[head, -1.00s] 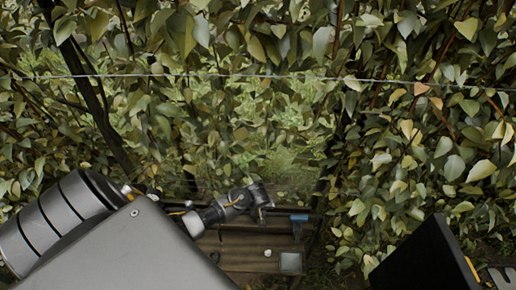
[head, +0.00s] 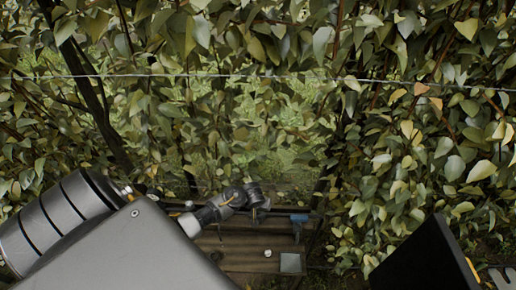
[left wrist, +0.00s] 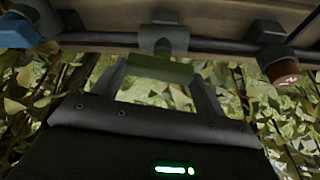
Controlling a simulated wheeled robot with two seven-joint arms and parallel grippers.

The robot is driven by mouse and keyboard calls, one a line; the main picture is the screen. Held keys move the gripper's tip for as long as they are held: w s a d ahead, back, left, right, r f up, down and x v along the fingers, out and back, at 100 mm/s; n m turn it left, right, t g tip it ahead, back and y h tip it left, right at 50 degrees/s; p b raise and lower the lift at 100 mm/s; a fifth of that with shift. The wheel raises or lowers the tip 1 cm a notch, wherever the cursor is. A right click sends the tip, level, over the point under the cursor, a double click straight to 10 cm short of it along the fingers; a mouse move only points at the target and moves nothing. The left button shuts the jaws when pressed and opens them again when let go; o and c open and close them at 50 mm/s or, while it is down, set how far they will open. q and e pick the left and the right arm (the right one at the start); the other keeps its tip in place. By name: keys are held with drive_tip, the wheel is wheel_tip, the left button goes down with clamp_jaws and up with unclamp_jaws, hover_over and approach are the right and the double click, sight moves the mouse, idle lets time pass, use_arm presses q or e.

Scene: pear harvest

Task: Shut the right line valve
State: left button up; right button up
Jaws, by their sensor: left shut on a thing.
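My left gripper (head: 262,212) is low in the middle of the head view, at a pipe along a wooden board, left of a blue valve handle (head: 299,218). In the left wrist view, its two fingers (left wrist: 163,85) stand on either side of a dull green bar (left wrist: 160,68) and are shut on it. The bar sits just below a grey fitting (left wrist: 163,38) on the pipe and looks like a valve handle. The blue handle is also at the left wrist view's upper left corner (left wrist: 18,36). My right gripper (head: 498,278) is only partly in view at the lower right corner.
The wooden board (head: 235,258) carries a white round knob (head: 268,253) and a pale square plate (head: 291,263). A brown-capped fitting (left wrist: 284,70) is on the pipe at the right of the left wrist view. Dense foliage and a wire (head: 250,76) surround the place.

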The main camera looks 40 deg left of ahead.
use_arm(q)
drive_tip(key=m, duration=0.2)
drive_tip(key=m+h, duration=0.1)
drive_tip(key=m, duration=0.1)
drive_tip(key=shift+a+m+t+h, duration=0.15)
drive_tip(key=shift+m+t+h, duration=0.15)
drive_tip(key=m+h, duration=0.1)
drive_tip(key=m, duration=0.3)
drive_tip(key=shift+a+m+h, duration=0.15)
drive_tip(key=shift+m+h, duration=0.15)
drive_tip(key=shift+h, duration=0.1)
drive_tip(key=m+g+h+b, duration=0.1)
drive_tip(key=m, duration=0.2)
drive_tip(key=shift+f, duration=0.1)
drive_tip(key=shift+w+m+g+h+b, duration=0.1)
drive_tip(key=shift+m+g+h+b, duration=0.5)
drive_tip(key=shift+m, duration=1)
drive_tip(key=o, duration=1)
drive_tip(key=v, duration=1.1)
drive_tip(key=shift+b, duration=0.4)
